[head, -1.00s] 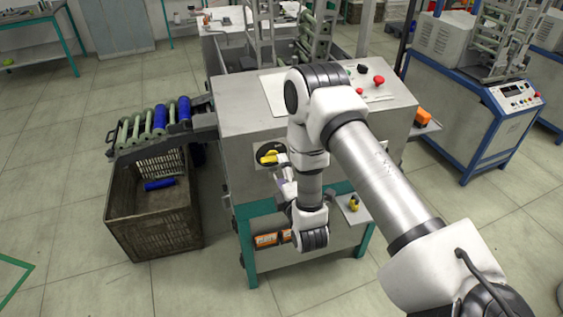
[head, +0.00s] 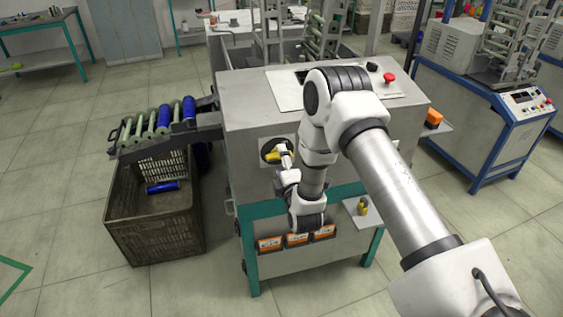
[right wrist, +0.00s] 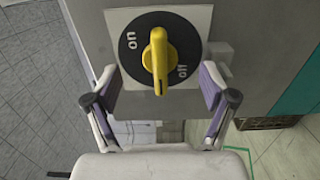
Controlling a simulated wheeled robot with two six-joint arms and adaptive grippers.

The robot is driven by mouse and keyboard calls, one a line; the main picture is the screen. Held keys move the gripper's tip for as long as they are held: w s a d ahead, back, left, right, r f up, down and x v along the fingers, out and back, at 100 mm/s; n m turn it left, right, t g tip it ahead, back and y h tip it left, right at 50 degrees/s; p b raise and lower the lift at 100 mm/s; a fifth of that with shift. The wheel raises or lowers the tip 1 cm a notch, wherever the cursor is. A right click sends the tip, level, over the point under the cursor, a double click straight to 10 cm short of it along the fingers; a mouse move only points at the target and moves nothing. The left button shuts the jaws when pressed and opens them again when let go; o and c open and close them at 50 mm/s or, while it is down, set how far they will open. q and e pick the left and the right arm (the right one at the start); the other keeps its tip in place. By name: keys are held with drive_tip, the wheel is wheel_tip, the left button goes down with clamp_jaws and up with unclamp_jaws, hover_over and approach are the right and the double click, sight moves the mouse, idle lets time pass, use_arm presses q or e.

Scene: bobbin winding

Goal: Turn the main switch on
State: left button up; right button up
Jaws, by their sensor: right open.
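The main switch (right wrist: 158,56) has a yellow handle on a round black dial with a white plate behind it. In the right wrist view the handle stands upright, between "on" at left and "off" at right. In the head view the switch (head: 271,156) sits on the front of the grey machine cabinet, partly covered by my gripper. My right gripper (right wrist: 160,80) is open, its purple-padded fingers to either side of the handle's lower end and apart from it. The right gripper (head: 284,160) is small in the head view. My left gripper is not in view.
A red button (head: 390,77) is on the cabinet top. Orange boxes (head: 297,239) sit on the lower shelf. A blue-framed machine (head: 480,110) stands right.

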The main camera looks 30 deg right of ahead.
drive_tip(key=shift+w, duration=0.1)
drive_tip(key=shift+x, duration=1.05)
drive_tip(key=c, duration=1.6)
